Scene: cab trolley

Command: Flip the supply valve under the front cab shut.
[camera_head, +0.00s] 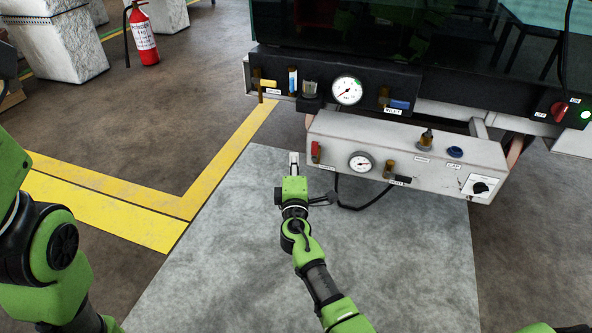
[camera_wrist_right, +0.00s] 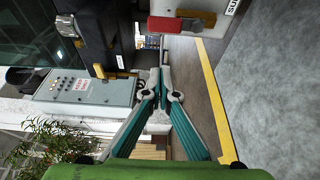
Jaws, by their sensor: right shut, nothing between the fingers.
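The light grey box under the front cab (camera_head: 450,160) carries a small red valve handle (camera_head: 316,152) at its left end. The handle stands upright in the head view. In the wrist view the red handle (camera_wrist_right: 182,24) shows near the top, beside a label that begins "SU" and is cut off by the frame edge. My right gripper (camera_head: 294,157) is shut and empty, just left of the red handle, with a small gap. Its fingertips (camera_wrist_right: 162,70) meet below the handle in the wrist view, not touching it. My left arm shows at the left edge, but its gripper is out of view.
The grey box also bears a gauge (camera_head: 361,161), a brass valve with a black lever (camera_head: 401,180) and a black knob (camera_head: 480,188). Above it, a black panel holds a larger gauge (camera_head: 347,90). A fire extinguisher (camera_head: 142,38) stands at the back left. The floor left of the box is clear.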

